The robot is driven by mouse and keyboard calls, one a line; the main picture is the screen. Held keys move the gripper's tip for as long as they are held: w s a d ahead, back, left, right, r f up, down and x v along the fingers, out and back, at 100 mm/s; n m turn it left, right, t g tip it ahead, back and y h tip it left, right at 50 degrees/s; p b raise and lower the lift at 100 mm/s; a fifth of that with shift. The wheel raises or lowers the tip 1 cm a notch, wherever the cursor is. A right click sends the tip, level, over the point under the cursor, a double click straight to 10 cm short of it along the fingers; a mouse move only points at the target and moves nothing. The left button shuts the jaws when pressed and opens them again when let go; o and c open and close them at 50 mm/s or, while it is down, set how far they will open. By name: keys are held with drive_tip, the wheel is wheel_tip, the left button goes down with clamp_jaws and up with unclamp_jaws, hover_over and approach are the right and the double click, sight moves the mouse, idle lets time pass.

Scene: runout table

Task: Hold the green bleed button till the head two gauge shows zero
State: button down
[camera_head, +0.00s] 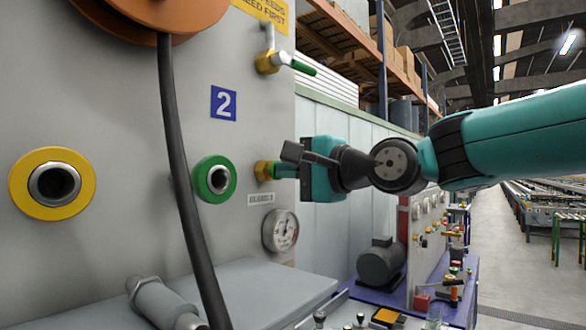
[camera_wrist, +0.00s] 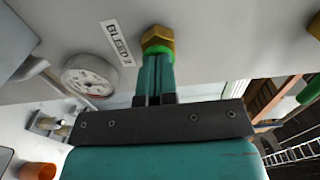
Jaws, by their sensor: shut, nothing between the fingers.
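The green bleed button (camera_wrist: 158,50) sits in a brass hex fitting (camera_wrist: 158,38) on the grey panel, beside a "BLEED 2" label (camera_wrist: 117,43). In the head view the fitting (camera_head: 263,170) is right of the blue "2" plate (camera_head: 223,103). My gripper (camera_head: 286,171) is shut and empty, its fingertips (camera_wrist: 156,60) up against the button's face. They cover much of it, and I cannot tell how far it is pressed in. The round white gauge (camera_head: 280,231) is below the fitting; it also shows in the wrist view (camera_wrist: 90,76). Its reading is too small to tell.
A green-ringed port (camera_head: 214,179) and a yellow-ringed port (camera_head: 52,184) are on the panel left of the button. A black hose (camera_head: 173,150) hangs before the panel. A green-handled valve (camera_head: 272,61) sticks out above the button. The aisle at right is clear.

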drive_tip(key=shift+w+a+r, duration=0.2)
drive_tip(key=shift+w+a, duration=0.1)
drive_tip(key=shift+w, duration=0.05)
idle(0.4)
drive_tip(key=shift+s+f, duration=0.1)
drive_tip(key=shift+f, duration=0.05)
idle(0.8)
drive_tip(key=b+v, duration=0.6)
drive_tip(key=v, duration=0.8)
drive_tip(key=shift+r, duration=0.25)
drive_tip(key=shift+d, duration=0.1)
